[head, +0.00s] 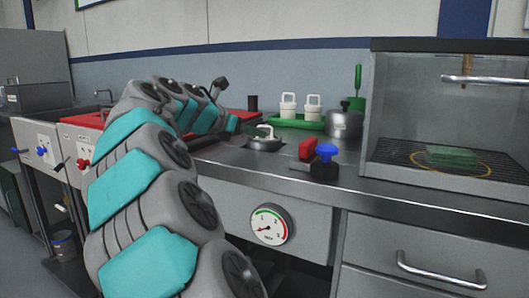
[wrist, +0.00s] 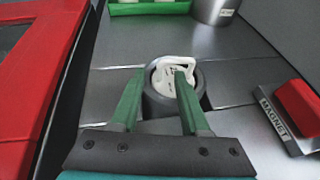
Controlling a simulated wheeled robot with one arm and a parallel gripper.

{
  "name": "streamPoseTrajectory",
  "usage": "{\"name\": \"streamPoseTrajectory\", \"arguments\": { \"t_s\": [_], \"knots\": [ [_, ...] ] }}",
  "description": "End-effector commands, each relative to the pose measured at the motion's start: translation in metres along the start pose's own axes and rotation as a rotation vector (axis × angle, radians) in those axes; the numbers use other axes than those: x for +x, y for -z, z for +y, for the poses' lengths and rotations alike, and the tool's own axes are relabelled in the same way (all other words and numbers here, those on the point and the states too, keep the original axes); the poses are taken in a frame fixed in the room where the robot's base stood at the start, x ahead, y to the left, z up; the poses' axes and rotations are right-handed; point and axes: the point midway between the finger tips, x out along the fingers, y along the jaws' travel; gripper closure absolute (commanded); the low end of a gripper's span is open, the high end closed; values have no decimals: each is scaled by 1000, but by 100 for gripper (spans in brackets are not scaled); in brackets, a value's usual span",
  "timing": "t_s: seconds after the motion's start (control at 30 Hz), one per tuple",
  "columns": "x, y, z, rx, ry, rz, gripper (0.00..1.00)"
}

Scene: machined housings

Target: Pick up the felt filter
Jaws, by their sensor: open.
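A white piece with a loop handle, which looks like the felt filter (wrist: 167,84), sits inside a dark grey round housing (wrist: 157,107) set in the metal worktop. In the head view the white handle (head: 265,130) stands up from the round metal seat (head: 265,145). My gripper (wrist: 159,73) is open, with green fingers reaching toward the white piece. The right finger overlaps it in the picture, and the left finger is beside it. I cannot tell whether either finger touches it. Nothing is visibly held.
A green tray (head: 293,123) holds two similar white handled pieces (head: 288,106) behind the housing. A metal pot (head: 345,124) stands beside it. A red block labelled magnet (wrist: 300,105) lies right, near a blue knob (head: 326,150). A red tray (wrist: 28,75) borders the left.

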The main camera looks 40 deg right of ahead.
Motion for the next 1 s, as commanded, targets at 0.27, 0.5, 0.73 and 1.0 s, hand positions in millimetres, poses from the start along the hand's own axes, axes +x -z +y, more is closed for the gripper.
{"name": "streamPoseTrajectory", "arguments": {
  "t_s": [0.27,0.5,0.73,1.0],
  "knots": [
    [5,-1,0,0,-2,-2,56],
    [4,-1,0,0,-2,-2,83],
    [4,-1,0,0,-2,-2,100],
    [4,-1,0,1,-2,-2,100]
  ]
}}
